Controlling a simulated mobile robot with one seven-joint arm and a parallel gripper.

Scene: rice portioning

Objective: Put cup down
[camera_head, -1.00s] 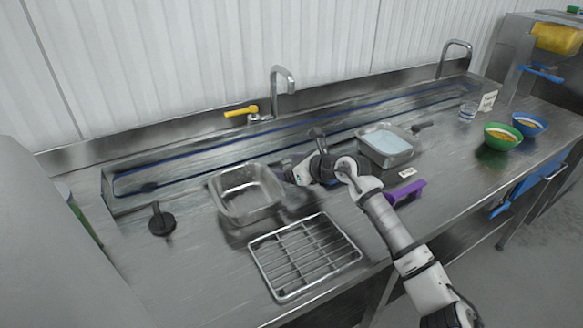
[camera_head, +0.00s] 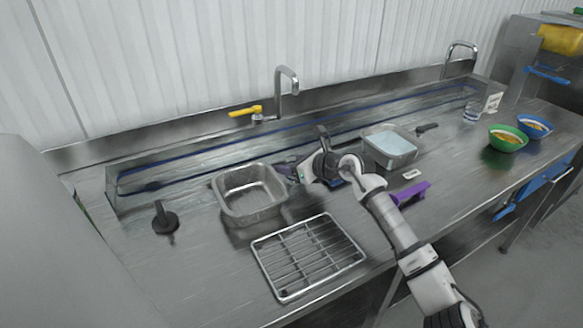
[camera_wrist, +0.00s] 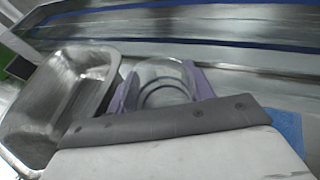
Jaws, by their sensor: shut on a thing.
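A clear, round cup (camera_wrist: 165,82) sits between the two purple fingers of my gripper (camera_wrist: 162,92) in the wrist view. The gripper is shut on it, with a finger at each side. In the head view my gripper (camera_head: 285,168) points left, low over the steel counter, just right of the empty metal pan. I cannot make out the held cup in the head view. I cannot tell whether its base touches the counter. Another clear cup (camera_head: 472,112) stands at the far right of the counter.
The empty metal pan (camera_head: 224,204) is close left of my gripper, also in the wrist view (camera_wrist: 113,62). A wire rack (camera_head: 262,272) lies in front. A second pan (camera_head: 412,153), a purple tool (camera_head: 411,194), and a green (camera_head: 507,140) and a blue bowl (camera_head: 548,126) are rightward.

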